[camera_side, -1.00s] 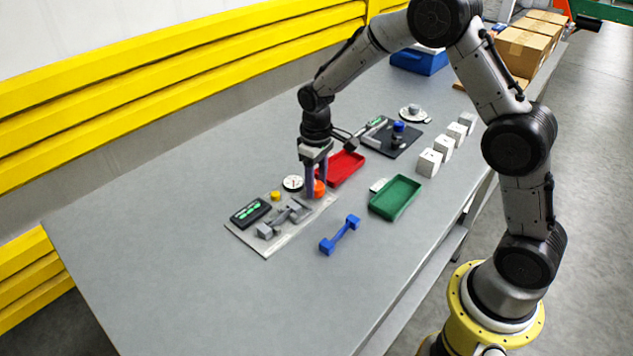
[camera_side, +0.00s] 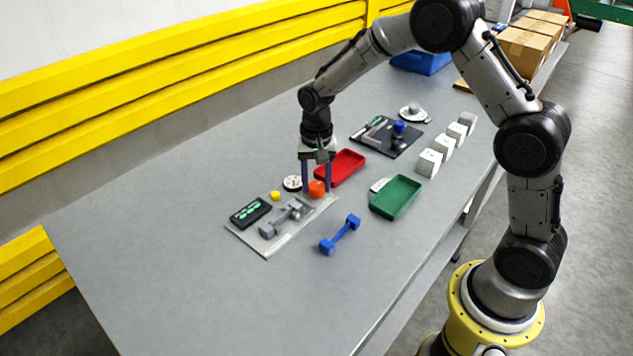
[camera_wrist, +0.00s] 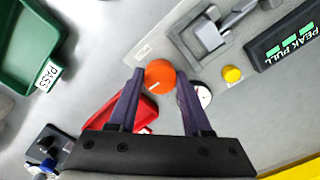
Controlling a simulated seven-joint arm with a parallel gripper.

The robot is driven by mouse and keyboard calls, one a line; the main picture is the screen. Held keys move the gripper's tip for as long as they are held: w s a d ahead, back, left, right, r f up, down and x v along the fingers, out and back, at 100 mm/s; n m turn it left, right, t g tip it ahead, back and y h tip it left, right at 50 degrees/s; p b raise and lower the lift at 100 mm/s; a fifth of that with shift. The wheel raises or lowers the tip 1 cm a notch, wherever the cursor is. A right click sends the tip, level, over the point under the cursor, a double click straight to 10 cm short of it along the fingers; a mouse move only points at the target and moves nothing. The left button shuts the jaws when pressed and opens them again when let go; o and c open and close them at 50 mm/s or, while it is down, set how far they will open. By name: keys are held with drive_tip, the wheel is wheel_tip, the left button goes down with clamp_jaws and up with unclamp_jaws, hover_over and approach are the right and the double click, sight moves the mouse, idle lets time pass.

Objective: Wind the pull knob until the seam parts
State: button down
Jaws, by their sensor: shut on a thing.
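The orange pull knob (camera_side: 316,188) stands at the right end of a light grey fixture plate (camera_side: 285,245). In the wrist view the knob (camera_wrist: 160,74) shows a short pale mark on its top. My gripper (camera_side: 317,190) points down with one finger on each side of the knob and is shut on it; it also shows in the wrist view (camera_wrist: 160,76). Grey clamp parts (camera_side: 283,216) sit on the plate, left of the knob. A black PEAK PULL display (camera_wrist: 284,38) shows green segments. I cannot make out the seam.
A yellow button (camera_side: 275,195) and a white dial (camera_side: 291,183) are close by the knob. A red tray (camera_side: 345,168) lies just behind, a green tray (camera_side: 395,197) to the right and a blue dumbbell-shaped piece (camera_side: 340,235) in front. The table's left part is clear.

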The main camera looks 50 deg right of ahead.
sight(316, 185)
drive_tip(key=m, duration=0.5)
drive_tip(key=shift+w+r+m, duration=0.1)
drive_tip(key=shift+m, duration=0.2)
drive_tip(key=m, duration=0.5)
drive_tip(key=shift+m, duration=0.3)
drive_tip(key=shift+c, duration=1.7)
unclamp_jaws()
wheel_tip(316, 185, up, 14)
